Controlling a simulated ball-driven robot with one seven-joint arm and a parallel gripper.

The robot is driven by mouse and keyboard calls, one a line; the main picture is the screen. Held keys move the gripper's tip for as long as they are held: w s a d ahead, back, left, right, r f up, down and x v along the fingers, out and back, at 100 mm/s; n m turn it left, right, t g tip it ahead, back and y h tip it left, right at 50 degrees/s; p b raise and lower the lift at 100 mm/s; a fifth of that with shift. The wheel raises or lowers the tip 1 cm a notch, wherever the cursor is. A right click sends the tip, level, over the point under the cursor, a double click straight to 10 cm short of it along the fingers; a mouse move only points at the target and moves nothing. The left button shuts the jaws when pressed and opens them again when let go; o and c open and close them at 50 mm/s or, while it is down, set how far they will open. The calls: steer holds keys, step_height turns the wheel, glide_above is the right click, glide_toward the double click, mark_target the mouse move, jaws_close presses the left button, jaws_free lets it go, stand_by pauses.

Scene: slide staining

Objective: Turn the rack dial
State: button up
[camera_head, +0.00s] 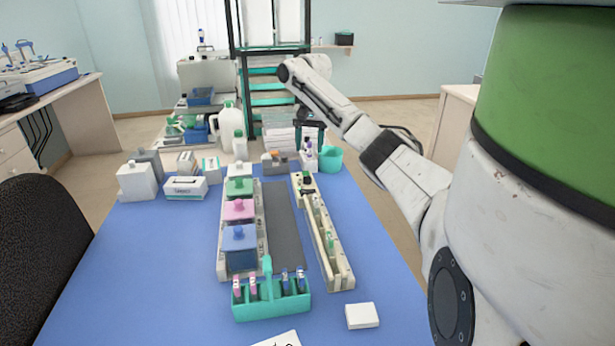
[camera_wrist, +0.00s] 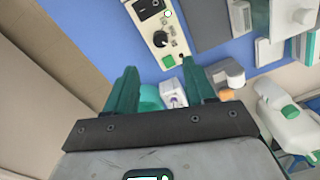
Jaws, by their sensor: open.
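The rack dial (camera_wrist: 160,39) is a small black knob on a cream panel at the end of the long rack, and it shows at the upper middle of the wrist view. In the head view the cream rack (camera_head: 337,262) runs along the right part of the blue table, with the dial (camera_head: 307,180) at its far end. My gripper (camera_wrist: 160,78) has two teal fingers, spread apart with nothing between them. In the head view my gripper (camera_head: 311,140) is beyond the rack's far end, above and apart from the dial.
Staining jars, including a blue one (camera_head: 240,250), stand left of a dark grey strip (camera_head: 284,222). A teal holder (camera_head: 290,304) with several tubes is in front. A black switch (camera_wrist: 149,8) is near the dial. A teal cup (camera_head: 331,160) stands behind the rack.

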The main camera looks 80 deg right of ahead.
mark_target(307, 177)
steer(key=f, duration=1)
steer(key=shift+w+f, duration=0.25)
steer(key=shift+f, duration=0.05)
steer(key=shift+p, duration=0.35)
jaws_close()
